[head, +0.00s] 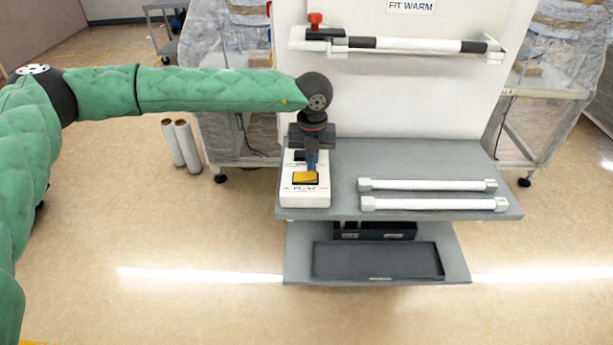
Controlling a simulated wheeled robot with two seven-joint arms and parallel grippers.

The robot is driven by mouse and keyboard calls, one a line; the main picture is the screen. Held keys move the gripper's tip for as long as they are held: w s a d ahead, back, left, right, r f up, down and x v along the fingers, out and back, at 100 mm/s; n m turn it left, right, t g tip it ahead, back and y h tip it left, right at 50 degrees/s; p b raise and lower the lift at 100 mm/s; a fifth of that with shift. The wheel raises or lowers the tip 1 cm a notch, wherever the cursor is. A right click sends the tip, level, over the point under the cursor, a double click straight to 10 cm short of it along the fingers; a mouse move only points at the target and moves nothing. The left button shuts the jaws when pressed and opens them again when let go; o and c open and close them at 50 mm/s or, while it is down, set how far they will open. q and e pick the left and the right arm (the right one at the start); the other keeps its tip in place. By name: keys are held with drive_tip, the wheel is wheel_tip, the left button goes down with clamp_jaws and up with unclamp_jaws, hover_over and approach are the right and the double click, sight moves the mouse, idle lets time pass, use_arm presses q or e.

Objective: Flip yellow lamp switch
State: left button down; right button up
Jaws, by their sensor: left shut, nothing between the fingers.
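A white switch box (306,198) stands at the left end of the grey shelf. Its yellow switch (304,178) is on the front part of its top, and a dark switch (299,156) shows behind it, partly hidden by the gripper. My left gripper (311,168) points down over the box, shut and empty, with its fingertips right at the back edge of the yellow switch. I cannot tell whether they touch it. A lamp tube with a dark band (400,44) is mounted on the white panel above. My right gripper is not in view.
Two white tubes (428,185) (434,204) lie on the grey shelf (400,155) to the right of the box. A lower shelf holds a dark tray (378,262) and a dark bin (374,231). A red knob (315,20) sits at the fixture's left end. Wrapped machines stand behind.

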sight(311, 175)
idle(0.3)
use_arm(q)
drive_tip(key=shift+f+b, duration=1.05)
idle(0.7)
drive_tip(key=shift+r, duration=3.55)
drive_tip(key=shift+f, duration=0.1)
